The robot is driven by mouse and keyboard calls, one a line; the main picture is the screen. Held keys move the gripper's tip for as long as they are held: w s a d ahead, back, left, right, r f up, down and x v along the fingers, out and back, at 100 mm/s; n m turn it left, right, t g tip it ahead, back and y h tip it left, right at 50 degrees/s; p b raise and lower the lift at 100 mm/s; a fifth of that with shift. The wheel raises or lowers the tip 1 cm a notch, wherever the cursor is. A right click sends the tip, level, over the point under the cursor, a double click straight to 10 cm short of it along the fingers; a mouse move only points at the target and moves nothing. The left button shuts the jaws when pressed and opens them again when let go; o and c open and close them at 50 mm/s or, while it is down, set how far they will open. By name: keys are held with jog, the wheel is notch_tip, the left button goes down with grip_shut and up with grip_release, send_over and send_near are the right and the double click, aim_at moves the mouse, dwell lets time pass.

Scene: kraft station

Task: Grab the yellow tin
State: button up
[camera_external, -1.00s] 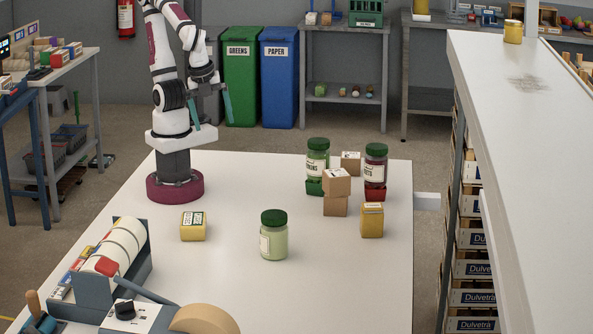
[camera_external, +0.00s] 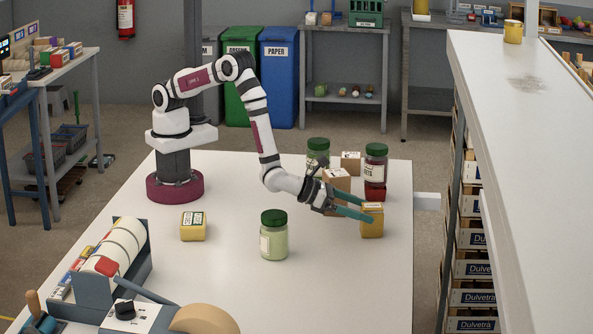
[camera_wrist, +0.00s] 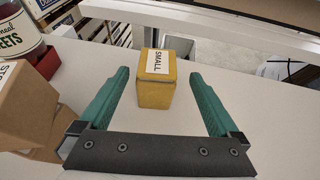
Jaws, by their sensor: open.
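A yellow tin (camera_external: 372,226) stands upright at the right side of the white table. In the wrist view the yellow tin (camera_wrist: 156,92) has a white label on top reading SMALL and stands ahead, near the tips of the two green fingers. My gripper (camera_external: 368,208) is open and low over the table, its fingers pointing right at the tin. The wrist view shows my gripper (camera_wrist: 156,78) with one finger on each side of the tin and gaps between. A second yellow tin (camera_external: 192,227) lies at the left of the table, away from the gripper.
Stacked cardboard boxes (camera_external: 335,205) stand close behind my gripper, left in the wrist view. A dark jar (camera_external: 375,160) rests on a red block (camera_external: 375,191). A green-lidded jar (camera_external: 318,155) stands behind, another green-lidded jar (camera_external: 273,240) in front. The table's right edge is near the tin.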

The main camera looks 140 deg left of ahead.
aim_at(383, 216)
jog(key=x, duration=0.6)
jog(key=shift+a, duration=0.3)
grip_shut()
